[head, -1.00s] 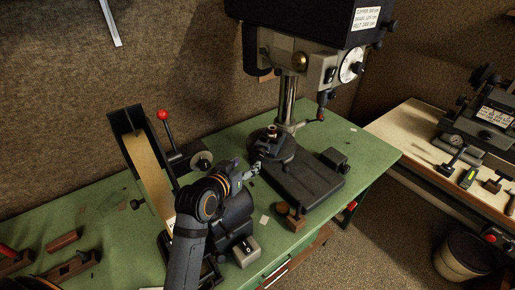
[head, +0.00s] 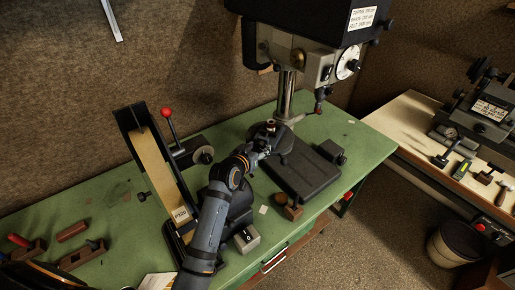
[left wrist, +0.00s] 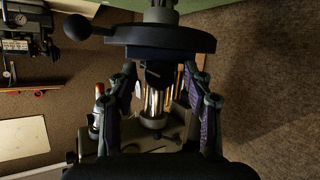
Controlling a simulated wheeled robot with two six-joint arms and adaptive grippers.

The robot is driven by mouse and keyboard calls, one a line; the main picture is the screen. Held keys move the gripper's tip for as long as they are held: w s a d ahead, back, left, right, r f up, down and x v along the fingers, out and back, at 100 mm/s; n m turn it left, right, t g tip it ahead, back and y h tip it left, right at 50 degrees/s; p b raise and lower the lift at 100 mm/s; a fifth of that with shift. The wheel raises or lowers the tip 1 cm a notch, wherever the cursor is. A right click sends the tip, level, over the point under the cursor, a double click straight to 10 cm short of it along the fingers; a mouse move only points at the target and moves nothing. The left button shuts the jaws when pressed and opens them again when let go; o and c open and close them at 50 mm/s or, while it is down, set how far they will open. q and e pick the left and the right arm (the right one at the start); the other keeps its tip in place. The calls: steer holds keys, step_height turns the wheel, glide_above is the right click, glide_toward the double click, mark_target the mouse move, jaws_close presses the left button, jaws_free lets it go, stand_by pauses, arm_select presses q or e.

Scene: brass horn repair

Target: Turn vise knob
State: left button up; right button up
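The drill press (head: 290,95) stands on the green bench. A dark round piece (head: 284,143) with a small metal-topped knob (head: 271,124) sits by its column, and a small black block (head: 331,151) is at the right of its base. I cannot tell for sure which of these is the vise. My left gripper (head: 264,148) is close beside the round piece at its left. In the left wrist view, my left gripper (left wrist: 160,92) has its fingers apart, with a dark round disc (left wrist: 160,37) and ball-ended handle (left wrist: 77,27) beyond. Nothing is held. My right gripper is out of view.
A belt sander (head: 158,170) with a red-ball lever (head: 165,112) stands left of my left arm. A switch box (head: 247,238) and a wooden block (head: 290,209) are near the bench's front edge. A second bench (head: 395,120) with a machine is at right.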

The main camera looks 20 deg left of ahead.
arm_select(q)
jaws_close()
steer(key=n+h, duration=0.1)
steer(key=n, duration=0.1)
steer(key=shift+a+n+h, duration=0.15)
steer(key=shift+n+h, duration=0.65)
steer(key=shift+n, duration=0.2)
steer(key=shift+o, duration=1)
jaws_free()
steer(key=v, duration=1.1)
steer(key=shift+a, duration=0.1)
steer(key=shift+s+a+r, duration=0.1)
steer(key=shift+s+r, duration=0.05)
steer(key=shift+s, duration=0.3)
